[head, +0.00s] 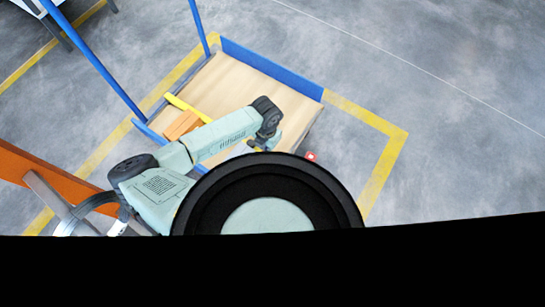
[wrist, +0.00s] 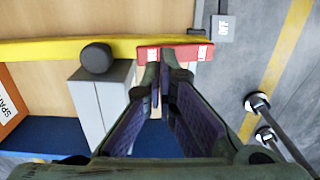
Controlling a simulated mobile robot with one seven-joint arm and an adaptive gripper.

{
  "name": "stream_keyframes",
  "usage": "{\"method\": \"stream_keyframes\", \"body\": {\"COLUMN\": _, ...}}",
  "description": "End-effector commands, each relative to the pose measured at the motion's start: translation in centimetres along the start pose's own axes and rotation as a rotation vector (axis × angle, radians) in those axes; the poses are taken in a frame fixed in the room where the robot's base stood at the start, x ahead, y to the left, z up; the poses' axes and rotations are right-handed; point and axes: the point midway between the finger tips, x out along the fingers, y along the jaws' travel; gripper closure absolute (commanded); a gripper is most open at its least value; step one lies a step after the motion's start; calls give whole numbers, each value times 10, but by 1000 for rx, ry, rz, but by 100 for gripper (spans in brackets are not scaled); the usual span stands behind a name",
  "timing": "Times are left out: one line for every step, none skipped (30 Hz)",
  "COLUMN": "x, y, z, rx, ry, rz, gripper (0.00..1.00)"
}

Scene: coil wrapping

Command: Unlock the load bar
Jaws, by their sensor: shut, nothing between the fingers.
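The yellow load bar (wrist: 45,48) runs across the upper part of the wrist view, with a black round knob (wrist: 96,57) on it. Its right end is a red piece (wrist: 185,52) with small white markings. In the head view, part of the yellow bar (head: 186,105) shows over the cart and a small red piece (head: 311,156) shows beyond my arm. My gripper (wrist: 158,72) is shut and empty, its fingertips at the red piece. I cannot tell whether they touch it.
A cart with a wooden deck (head: 262,95) and blue rails (head: 270,68) stands inside yellow floor lines. An orange box (head: 182,125) sits on it. A grey box (wrist: 103,98) is below the bar. Open floor lies right.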

Motion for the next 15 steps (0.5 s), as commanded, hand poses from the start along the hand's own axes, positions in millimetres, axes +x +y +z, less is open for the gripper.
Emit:
{"method": "stream_keyframes", "body": {"x": 0, "y": 0, "z": 0, "rx": 0, "ry": 0, "rz": 0, "gripper": 100}}
{"method": "stream_keyframes", "body": {"x": 0, "y": 0, "z": 0, "rx": 0, "ry": 0, "rz": 0, "gripper": 100}}
{"method": "stream_keyframes", "body": {"x": 0, "y": 0, "z": 0, "rx": 0, "ry": 0, "rz": 0, "gripper": 100}}
{"method": "stream_keyframes", "body": {"x": 0, "y": 0, "z": 0, "rx": 0, "ry": 0, "rz": 0, "gripper": 100}}
{"method": "stream_keyframes", "body": {"x": 0, "y": 0, "z": 0, "rx": 0, "ry": 0, "rz": 0, "gripper": 100}}
{"method": "stream_keyframes", "body": {"x": 0, "y": 0, "z": 0, "rx": 0, "ry": 0, "rz": 0, "gripper": 100}}
{"method": "stream_keyframes", "body": {"x": 0, "y": 0, "z": 0, "rx": 0, "ry": 0, "rz": 0, "gripper": 100}}
{"method": "stream_keyframes", "body": {"x": 0, "y": 0, "z": 0, "rx": 0, "ry": 0, "rz": 0, "gripper": 100}}
{"method": "stream_keyframes", "body": {"x": 0, "y": 0, "z": 0, "rx": 0, "ry": 0, "rz": 0, "gripper": 100}}
{"method": "stream_keyframes", "body": {"x": 1, "y": 0, "z": 0, "rx": 0, "ry": 0, "rz": 0, "gripper": 100}}
{"method": "stream_keyframes", "body": {"x": 1, "y": 0, "z": 0, "rx": 0, "ry": 0, "rz": 0, "gripper": 100}}
{"method": "stream_keyframes", "body": {"x": 2, "y": 0, "z": 0, "rx": 0, "ry": 0, "rz": 0, "gripper": 100}}
{"method": "stream_keyframes", "body": {"x": 2, "y": 0, "z": 0, "rx": 0, "ry": 0, "rz": 0, "gripper": 100}}
{"method": "stream_keyframes", "body": {"x": 3, "y": 0, "z": 0, "rx": 0, "ry": 0, "rz": 0, "gripper": 100}}
{"method": "stream_keyframes", "body": {"x": 3, "y": 0, "z": 0, "rx": 0, "ry": 0, "rz": 0, "gripper": 100}}
